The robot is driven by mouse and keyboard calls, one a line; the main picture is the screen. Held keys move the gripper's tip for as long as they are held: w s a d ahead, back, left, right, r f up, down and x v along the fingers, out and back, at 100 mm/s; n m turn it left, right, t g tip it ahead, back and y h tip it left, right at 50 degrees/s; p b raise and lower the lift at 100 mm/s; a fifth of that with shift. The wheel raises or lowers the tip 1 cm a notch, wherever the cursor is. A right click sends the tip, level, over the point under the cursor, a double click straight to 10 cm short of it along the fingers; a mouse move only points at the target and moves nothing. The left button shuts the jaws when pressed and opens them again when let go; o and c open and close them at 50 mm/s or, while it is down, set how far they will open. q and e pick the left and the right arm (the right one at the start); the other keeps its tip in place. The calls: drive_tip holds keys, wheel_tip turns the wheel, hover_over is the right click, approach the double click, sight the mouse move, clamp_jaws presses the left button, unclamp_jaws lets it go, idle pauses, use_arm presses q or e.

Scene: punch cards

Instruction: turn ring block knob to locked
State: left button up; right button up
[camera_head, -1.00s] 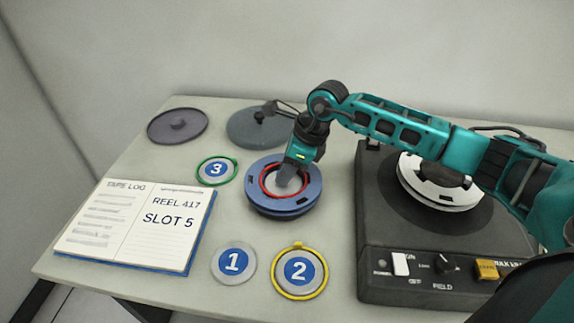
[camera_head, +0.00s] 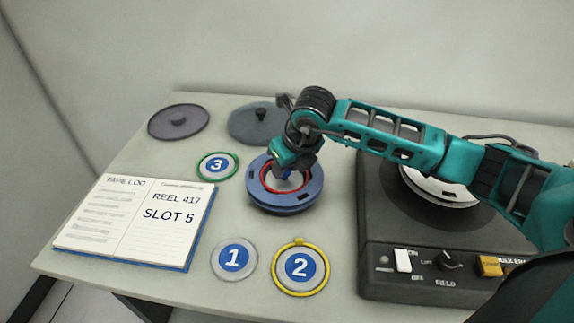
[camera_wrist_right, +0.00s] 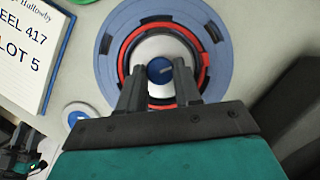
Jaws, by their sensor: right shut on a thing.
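The ring block is a blue-grey disc (camera_head: 272,204) with a red ring inside it, lying flat on the table; it also fills the top of the right wrist view (camera_wrist_right: 221,60). At its pale centre is a round blue knob (camera_wrist_right: 160,70) with a light pointer line. My right gripper (camera_wrist_right: 159,76) is over the centre, its two dark fingers shut on the knob from either side. In the head view my right gripper (camera_head: 288,178) points down into the ring and largely hides the knob. Any locked marking cannot be made out.
Numbered discs 1 (camera_head: 234,259), 2 (camera_head: 300,267) and 3 (camera_head: 217,165) lie around the block. An open tape log (camera_head: 135,222) is at left. Two grey lids (camera_head: 178,121) (camera_head: 252,122) lie behind. A black machine (camera_head: 385,235) with switches stands close at right.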

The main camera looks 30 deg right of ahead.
drive_tip(key=shift+m, duration=0.3)
drive_tip(key=o, duration=1)
drive_tip(key=shift+o, duration=0.2)
drive_tip(key=shift+r, duration=0.1)
drive_tip(key=v, duration=1.2)
drive_tip(key=shift+s+r, duration=0.15)
drive_tip(key=shift+r, duration=0.25)
drive_tip(key=shift+a, duration=0.1)
